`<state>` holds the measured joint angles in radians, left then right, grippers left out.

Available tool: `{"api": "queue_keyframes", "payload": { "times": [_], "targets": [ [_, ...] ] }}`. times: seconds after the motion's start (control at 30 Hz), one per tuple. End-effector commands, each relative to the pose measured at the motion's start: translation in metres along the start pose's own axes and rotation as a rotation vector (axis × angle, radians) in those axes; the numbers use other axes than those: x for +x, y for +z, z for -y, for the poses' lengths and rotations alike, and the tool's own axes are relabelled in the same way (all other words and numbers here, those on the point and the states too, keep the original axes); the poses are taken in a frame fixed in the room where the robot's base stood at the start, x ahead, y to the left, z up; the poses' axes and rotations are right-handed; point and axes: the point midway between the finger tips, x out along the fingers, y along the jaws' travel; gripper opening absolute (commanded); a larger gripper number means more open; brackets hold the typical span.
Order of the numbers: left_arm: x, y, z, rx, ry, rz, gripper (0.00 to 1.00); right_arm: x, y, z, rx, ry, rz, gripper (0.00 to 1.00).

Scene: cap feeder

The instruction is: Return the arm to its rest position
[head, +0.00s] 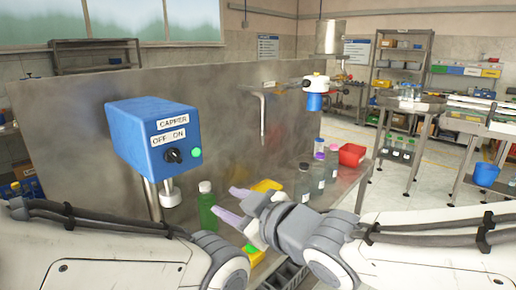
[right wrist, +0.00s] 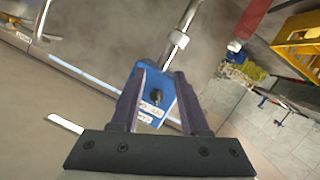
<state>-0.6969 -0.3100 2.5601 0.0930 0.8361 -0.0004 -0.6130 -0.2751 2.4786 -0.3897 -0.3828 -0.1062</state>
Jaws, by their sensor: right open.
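My right gripper (head: 227,202) reaches in from the right over the bench in the head view. Its two pale purple fingers are apart, with nothing seen between them. In the right wrist view its dark fingers (right wrist: 160,78) are spread, and the blue capper (right wrist: 150,95) shows beyond them. In the head view the capper (head: 152,135) stands on a post left of the gripper. A capped green bottle (head: 207,205) stands just left of the fingertips; I cannot tell whether they touch. My left arm comes in low at the left; its gripper is not seen.
Dark bottles (head: 303,183) stand right of the right gripper, before a red bin (head: 352,154). A yellow tray (head: 266,186) lies behind the gripper. A blue-and-white device (head: 316,92) hangs above the bench. A metal panel (head: 240,110) backs the bench.

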Motion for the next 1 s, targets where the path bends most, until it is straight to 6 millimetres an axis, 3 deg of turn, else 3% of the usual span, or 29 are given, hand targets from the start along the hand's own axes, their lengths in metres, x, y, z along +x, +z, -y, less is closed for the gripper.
{"api": "queue_keyframes", "payload": {
  "times": [0.1,0.2,0.3,0.4,0.6,1.0],
  "targets": [
    [-0.005,0.000,0.000,0.000,0.000,0.000,0.00,-0.014,0.063,0.014,0.134,-0.024,0.300,0.45],
    [-0.008,-0.001,-0.001,0.000,0.000,0.000,0.00,-0.042,0.113,0.036,0.246,-0.059,0.558,0.45],
    [-0.010,-0.001,-0.001,0.000,0.000,0.000,0.00,-0.079,0.149,0.064,0.352,-0.110,0.798,0.45],
    [-0.012,-0.001,-0.001,0.000,0.000,0.000,0.00,-0.116,0.170,0.089,0.433,-0.165,0.992,0.45],
    [-0.013,-0.001,-0.001,0.000,0.000,0.000,0.00,-0.161,0.182,0.117,0.515,-0.238,1.204,0.45],
    [-0.013,-0.001,-0.001,0.000,0.000,0.000,0.00,-0.166,0.183,0.120,0.522,-0.245,1.225,0.45]
  ]
}}
